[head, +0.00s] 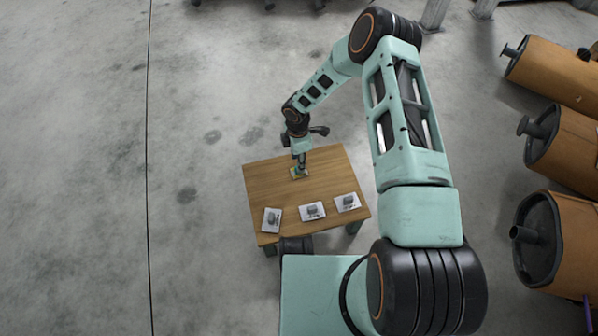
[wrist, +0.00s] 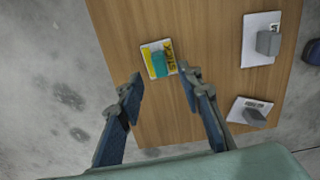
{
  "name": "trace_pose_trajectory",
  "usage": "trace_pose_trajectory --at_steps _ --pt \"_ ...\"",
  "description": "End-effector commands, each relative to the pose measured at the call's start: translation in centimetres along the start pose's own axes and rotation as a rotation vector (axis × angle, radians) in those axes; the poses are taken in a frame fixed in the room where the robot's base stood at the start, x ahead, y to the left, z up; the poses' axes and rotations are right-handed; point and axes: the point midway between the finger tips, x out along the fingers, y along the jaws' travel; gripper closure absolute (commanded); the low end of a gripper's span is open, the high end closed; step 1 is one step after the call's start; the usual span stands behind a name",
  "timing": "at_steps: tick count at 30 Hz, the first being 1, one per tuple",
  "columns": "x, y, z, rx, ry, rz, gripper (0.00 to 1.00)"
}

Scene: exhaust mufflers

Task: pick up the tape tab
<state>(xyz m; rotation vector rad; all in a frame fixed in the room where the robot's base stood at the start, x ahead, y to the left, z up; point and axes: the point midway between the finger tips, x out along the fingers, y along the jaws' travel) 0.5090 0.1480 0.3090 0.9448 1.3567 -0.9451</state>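A small teal piece (wrist: 159,64), which looks like the tape tab, lies on a white and yellow printed card (wrist: 170,48) on the wooden table. The card also shows in the head view (head: 305,175), near the table's far edge. My gripper (wrist: 161,76) is open and empty. In the wrist view its two fingers stand apart, with the teal piece ahead of the gap between them. In the head view my gripper (head: 299,162) points down over the card. I cannot tell its exact height above the piece.
The wooden table (head: 265,190) carries three white cards with grey pieces along its near side: left (head: 272,220), middle (head: 312,211) and right (head: 347,202). Brown mufflers (head: 565,145) stand on the floor at the right. The table around the yellow card is clear.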

Motion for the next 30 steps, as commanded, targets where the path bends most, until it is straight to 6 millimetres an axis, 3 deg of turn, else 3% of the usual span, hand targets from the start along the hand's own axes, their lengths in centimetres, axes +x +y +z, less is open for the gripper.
trace_pose_trajectory --at_steps 10,18,27,30 --pt "4.6 -0.1 0.3 0.001 0.001 -0.001 0.67" --pt "5.0 -0.1 0.3 0.0 -0.001 0.001 0.67" --pt "5.0 -0.1 0.3 0.0 -0.001 0.001 0.97" --pt "5.0 -0.1 0.3 0.0 -0.001 0.001 0.97"
